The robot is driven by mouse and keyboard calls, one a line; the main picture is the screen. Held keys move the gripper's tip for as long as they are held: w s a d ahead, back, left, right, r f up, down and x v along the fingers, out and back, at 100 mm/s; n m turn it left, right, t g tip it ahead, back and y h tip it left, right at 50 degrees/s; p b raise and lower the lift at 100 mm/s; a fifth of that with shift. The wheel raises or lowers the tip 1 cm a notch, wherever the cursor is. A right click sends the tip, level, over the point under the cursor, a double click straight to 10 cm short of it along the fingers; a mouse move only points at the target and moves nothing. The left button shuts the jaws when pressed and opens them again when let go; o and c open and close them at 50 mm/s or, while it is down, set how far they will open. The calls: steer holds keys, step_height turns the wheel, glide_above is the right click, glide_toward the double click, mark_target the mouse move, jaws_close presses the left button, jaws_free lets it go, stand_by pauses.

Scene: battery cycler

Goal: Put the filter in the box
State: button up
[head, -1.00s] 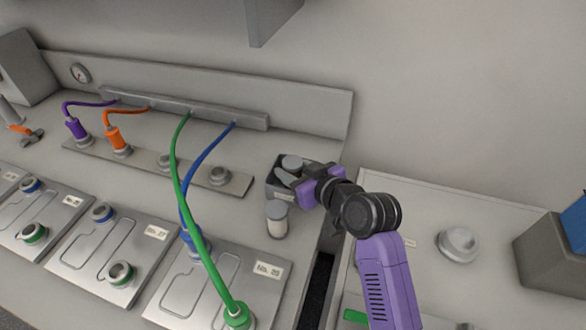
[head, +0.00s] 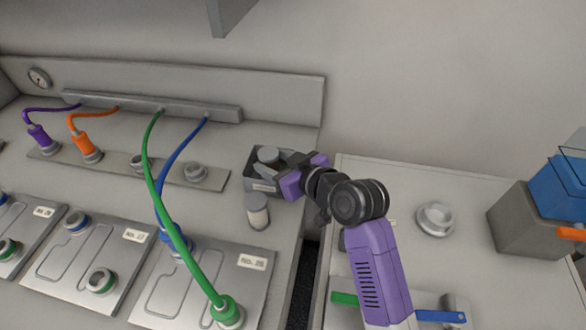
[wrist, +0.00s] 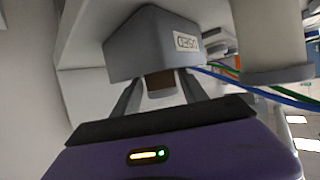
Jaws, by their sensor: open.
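The filter (head: 257,211) is a pale upright cylinder with a grey cap, standing on the bench just in front of the box. In the wrist view the labelled box face (wrist: 150,45) appears upside down beyond the fingers, and the filter (wrist: 270,40) is at upper right. A brownish, pale shape shows between the fingers; I cannot tell what it is.
Green (head: 150,185) and blue (head: 180,165) cables arch left of the box. A socket strip (head: 120,168) and numbered metal plates (head: 85,255) cover the bench. A gap separates the right-hand bench, which holds a round knob (head: 436,218) and a grey bin (head: 525,222).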

steer(key=v, duration=1)
